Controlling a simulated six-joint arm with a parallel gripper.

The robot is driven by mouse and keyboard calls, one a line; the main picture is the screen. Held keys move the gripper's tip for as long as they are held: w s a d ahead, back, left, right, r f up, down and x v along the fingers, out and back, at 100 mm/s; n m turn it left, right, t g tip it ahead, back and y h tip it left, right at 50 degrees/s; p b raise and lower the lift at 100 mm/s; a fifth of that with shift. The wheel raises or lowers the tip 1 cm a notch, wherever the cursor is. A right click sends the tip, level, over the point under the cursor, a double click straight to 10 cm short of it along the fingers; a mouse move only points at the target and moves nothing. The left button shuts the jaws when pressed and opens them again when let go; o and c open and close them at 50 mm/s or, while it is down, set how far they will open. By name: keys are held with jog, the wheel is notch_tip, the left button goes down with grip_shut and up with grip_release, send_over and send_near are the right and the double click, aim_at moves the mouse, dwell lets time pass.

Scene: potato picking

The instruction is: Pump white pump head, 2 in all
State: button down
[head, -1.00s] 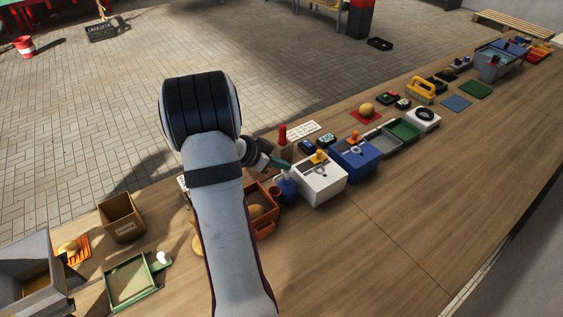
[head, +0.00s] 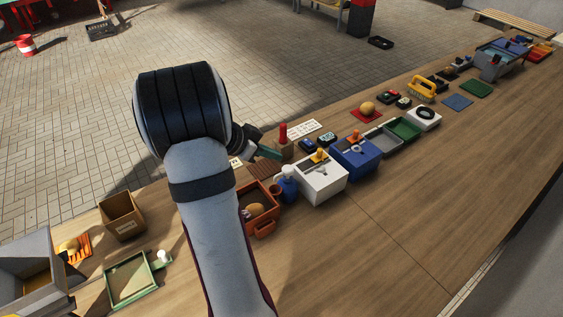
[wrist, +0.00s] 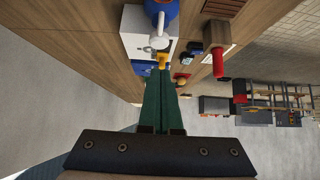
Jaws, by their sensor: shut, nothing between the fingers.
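A blue pump bottle (head: 288,189) with a white pump head (head: 287,172) stands upright on the wooden table, left of a white box. In the wrist view the white pump head (wrist: 158,26) is near the top edge, with the blue bottle (wrist: 167,8) partly cut off. My gripper (head: 279,157) is shut and empty, its green fingers above and behind the bottle in the head view, apart from the pump head. In the wrist view the shut fingers (wrist: 163,72) point up the picture, below the pump head.
The white box (head: 320,182) and a blue box (head: 356,160) stand to the right. An orange-brown crate (head: 264,229) with a potato (head: 255,209) is close on the left. A block with a red upright handle (head: 283,132) is behind. The front table is clear.

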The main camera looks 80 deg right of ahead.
jog(key=v, duration=0.6)
jog(key=w+a+r+n+t+y, duration=0.1)
jog(key=w+a+n, duration=0.2)
jog(key=a, duration=0.4)
jog(key=w+a+r+n+t, duration=0.1)
jog(key=w+a+n+t, duration=0.15)
jog(key=a, duration=0.45)
jog(key=s+a+n+t+y, duration=0.1)
jog(key=s+a+n+y, duration=0.1)
jog(key=a+n, duration=0.6)
jog(key=s+a+f+n+t+y, duration=0.1)
jog(key=a+n+y, duration=0.4)
jog(key=a, duration=1.8)
jog(key=s+n, duration=0.1)
jog(key=n, duration=0.2)
jog(key=shift+f+t, duration=0.15)
jog(key=shift+t, duration=0.2)
